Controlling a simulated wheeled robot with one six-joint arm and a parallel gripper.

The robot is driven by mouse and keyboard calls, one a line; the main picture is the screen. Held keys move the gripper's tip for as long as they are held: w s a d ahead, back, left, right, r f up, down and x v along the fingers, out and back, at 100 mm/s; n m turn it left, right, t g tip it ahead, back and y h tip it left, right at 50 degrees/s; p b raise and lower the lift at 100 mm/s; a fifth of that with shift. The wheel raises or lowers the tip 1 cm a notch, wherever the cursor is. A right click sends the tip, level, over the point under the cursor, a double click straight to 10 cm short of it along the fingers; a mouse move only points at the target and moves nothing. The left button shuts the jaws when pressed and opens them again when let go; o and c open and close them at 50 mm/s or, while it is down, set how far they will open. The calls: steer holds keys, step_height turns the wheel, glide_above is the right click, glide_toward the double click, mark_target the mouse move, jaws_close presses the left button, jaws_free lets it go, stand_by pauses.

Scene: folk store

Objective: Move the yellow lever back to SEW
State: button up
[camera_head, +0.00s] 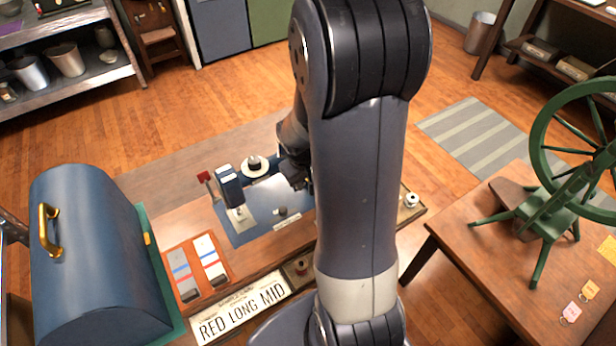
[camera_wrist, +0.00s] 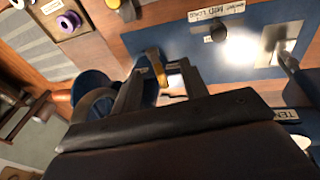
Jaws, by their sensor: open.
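The yellow lever (camera_wrist: 157,68) shows in the wrist view as a small amber bar, between the two fingers of my gripper (camera_wrist: 163,72). My gripper is open, and I cannot tell whether either finger touches the lever. A dark blue rounded part with a wheel-like rim (camera_wrist: 92,97) is close by on the left. In the head view my gripper (camera_head: 297,172) is mostly hidden behind my arm, over the machine's blue bed plate (camera_head: 240,236). The lever is hidden there. I cannot read a SEW label in either view.
A blue domed case with a brass handle (camera_head: 50,230) stands at the left of the bench. A sign reading RED LONG MID (camera_head: 243,312) is at the front edge. A table with a green spinning wheel (camera_head: 545,205) is at the right. Open floor lies between bench and table.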

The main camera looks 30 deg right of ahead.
steer(key=d, duration=0.2)
steer(key=d+f, duration=0.1)
steer(key=d, duration=0.2)
steer(key=shift+d, duration=0.2)
stand_by(1.4)
steer(key=shift+w+r, duration=0.15)
steer(key=shift+a+r, duration=0.3)
steer(key=shift+r, duration=0.1)
stand_by(0.4)
steer(key=p+v, duration=0.6)
steer(key=v, duration=0.2)
stand_by(0.4)
